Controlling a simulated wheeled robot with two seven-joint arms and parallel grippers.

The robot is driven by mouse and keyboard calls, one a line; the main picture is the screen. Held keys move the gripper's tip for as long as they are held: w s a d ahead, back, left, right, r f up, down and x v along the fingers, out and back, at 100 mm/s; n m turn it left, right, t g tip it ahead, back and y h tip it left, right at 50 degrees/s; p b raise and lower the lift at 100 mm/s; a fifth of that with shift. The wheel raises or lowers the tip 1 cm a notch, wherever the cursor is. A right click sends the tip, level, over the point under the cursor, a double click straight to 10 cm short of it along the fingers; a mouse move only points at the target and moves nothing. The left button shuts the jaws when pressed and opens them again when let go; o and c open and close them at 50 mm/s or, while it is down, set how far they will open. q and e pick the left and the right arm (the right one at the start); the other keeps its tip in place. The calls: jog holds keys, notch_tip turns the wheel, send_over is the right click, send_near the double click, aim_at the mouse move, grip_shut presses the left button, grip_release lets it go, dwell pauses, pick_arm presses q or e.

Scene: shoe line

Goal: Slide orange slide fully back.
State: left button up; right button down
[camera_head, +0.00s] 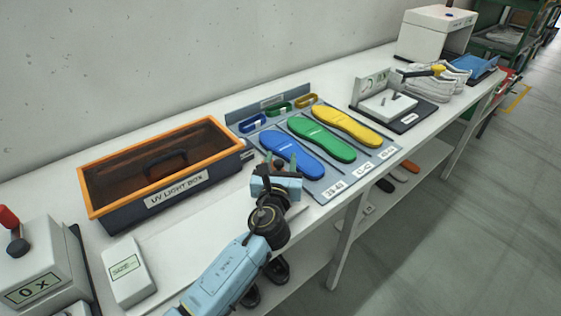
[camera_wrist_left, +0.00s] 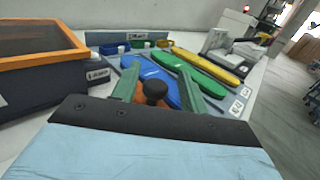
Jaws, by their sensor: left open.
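A small orange piece (camera_wrist_left: 150,102), which looks like the orange slide, carries a round black knob (camera_wrist_left: 154,88) in the left wrist view. My left gripper (camera_wrist_left: 158,75) is open, with its green fingers on either side of the knob. Contact between fingers and knob cannot be told. In the head view my left gripper (camera_head: 281,166) is over the table, just in front of the blue insole (camera_head: 292,153). There the slide is mostly hidden by the gripper. My right gripper is in neither view.
A UV light box (camera_head: 170,172) with an orange rim stands left of the gripper. Green (camera_head: 322,140) and yellow (camera_head: 348,127) insoles lie on the grey board to the right. A white box (camera_head: 130,272) is at the front left. Bare table lies left of my arm.

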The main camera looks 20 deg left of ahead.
pick_arm(q)
jog(key=shift+s, duration=0.1)
jog(key=s+d, duration=0.2)
jog(key=s, duration=1.1)
jog(key=shift+d, duration=0.35)
